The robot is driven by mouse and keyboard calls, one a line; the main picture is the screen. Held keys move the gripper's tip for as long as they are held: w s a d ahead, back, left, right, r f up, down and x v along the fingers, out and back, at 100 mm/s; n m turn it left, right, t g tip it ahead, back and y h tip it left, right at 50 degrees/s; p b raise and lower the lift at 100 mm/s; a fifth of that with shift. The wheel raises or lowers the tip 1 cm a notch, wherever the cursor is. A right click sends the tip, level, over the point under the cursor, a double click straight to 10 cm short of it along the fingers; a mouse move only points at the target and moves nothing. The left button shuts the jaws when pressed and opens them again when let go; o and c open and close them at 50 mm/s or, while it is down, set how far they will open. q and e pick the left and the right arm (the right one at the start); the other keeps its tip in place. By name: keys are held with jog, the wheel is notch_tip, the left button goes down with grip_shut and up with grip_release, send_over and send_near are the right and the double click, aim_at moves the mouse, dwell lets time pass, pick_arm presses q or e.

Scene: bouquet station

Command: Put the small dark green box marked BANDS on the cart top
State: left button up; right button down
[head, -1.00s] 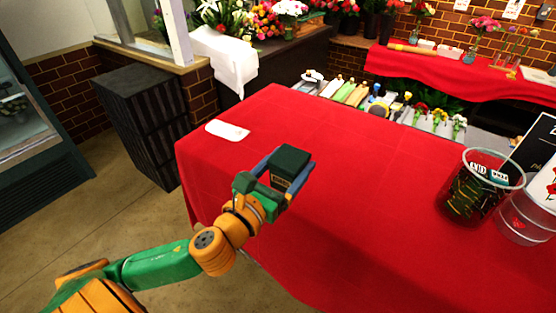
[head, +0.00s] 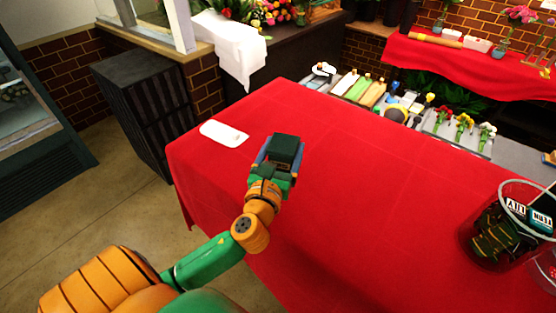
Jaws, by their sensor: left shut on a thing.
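The small dark green box (head: 285,147) is in my left gripper (head: 279,163), over the red-covered table. My left gripper is shut on it, with one blue finger on each side. The box looks upright; its marking is not readable now. I cannot tell whether the box touches the table or hangs above it. No cart top can be made out for certain in the head view. My right gripper is not in view.
A white card-like item (head: 224,133) lies at the table's (head: 365,190) far left. A clear bucket (head: 508,222) with dark labelled things stands at right. Trays of flowers and tools (head: 455,128) are behind. A dark slatted cabinet (head: 140,105) stands left on the floor. The table's middle is clear.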

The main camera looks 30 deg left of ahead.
pick_arm(q)
jog(key=w+a+f+b, duration=0.1)
jog(key=f, duration=0.1)
jog(key=w+a+f, duration=0.2)
jog(key=w+a+f+b, duration=0.1)
jog(key=f, duration=0.2)
jog(key=shift+w+a+b, duration=0.3)
jog(key=shift+b, duration=0.05)
notch_tip(320, 180, down, 3)
jog(key=shift+s+b, duration=0.1)
jog(key=shift+b, duration=0.65)
jog(key=shift+r, duration=0.15)
